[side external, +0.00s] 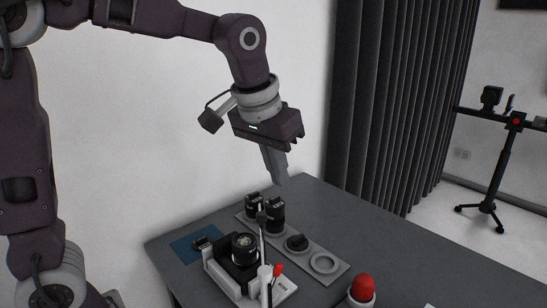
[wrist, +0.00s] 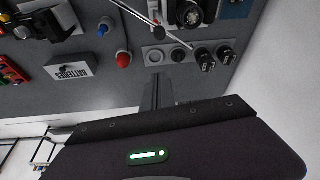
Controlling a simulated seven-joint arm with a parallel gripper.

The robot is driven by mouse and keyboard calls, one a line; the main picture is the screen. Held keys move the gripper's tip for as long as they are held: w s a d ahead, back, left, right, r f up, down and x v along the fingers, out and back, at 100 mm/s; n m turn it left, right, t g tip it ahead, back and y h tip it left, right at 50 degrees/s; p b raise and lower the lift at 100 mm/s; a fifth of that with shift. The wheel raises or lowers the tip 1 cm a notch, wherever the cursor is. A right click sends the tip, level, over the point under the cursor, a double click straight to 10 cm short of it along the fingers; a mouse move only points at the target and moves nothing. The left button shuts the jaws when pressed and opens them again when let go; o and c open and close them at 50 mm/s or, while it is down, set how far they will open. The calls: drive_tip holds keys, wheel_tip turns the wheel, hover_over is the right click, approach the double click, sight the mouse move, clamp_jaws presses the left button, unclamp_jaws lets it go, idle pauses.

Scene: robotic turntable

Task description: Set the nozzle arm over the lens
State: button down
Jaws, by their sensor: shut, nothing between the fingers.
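The lens (side external: 244,246) is a black ringed cylinder on a dark body set on a white base (side external: 225,283). It also shows at the top of the wrist view (wrist: 188,13). The nozzle arm (side external: 262,238) appears as a thin rod with a dark end, by a white post with a red part, in front of the lens. In the wrist view, a thin light rod (wrist: 135,17) runs beside the lens; I cannot tell whether its tip is over it. My gripper (side external: 280,178) is shut and empty, high above the table's back edge, apart from everything; its fingers also show in the wrist view (wrist: 157,82).
A grey strip (side external: 318,255) holds black cylinders (side external: 275,215), a black knob (side external: 296,242) and a pale ring (side external: 325,263). A red dome (side external: 362,288) stands at the front. A blue mat (side external: 190,246) lies left. A batteries box (wrist: 70,69) is farther along.

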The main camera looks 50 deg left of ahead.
drive_tip(key=shift+v, duration=1.9)
drive_tip(key=shift+s, duration=0.1)
drive_tip(key=s+a+f+m+t, duration=0.1)
drive_tip(key=s+f, duration=0.2)
drive_tip(key=s, duration=0.7)
drive_tip(key=s+a+f+m+t, duration=0.1)
drive_tip(key=s+a+f, duration=0.15)
drive_tip(key=s, duration=0.75)
drive_tip(key=w+d+r+m+g+h, duration=0.1)
drive_tip(key=w+r, duration=0.2)
drive_tip(key=w, duration=0.7)
drive_tip(key=w+d+r+m+g, duration=0.1)
drive_tip(key=w+d+r, duration=0.1)
drive_tip(key=w, duration=0.8)
wheel_tip(320, 180, down, 9)
drive_tip(key=shift+s, duration=0.15)
drive_tip(key=shift+a, duration=0.15)
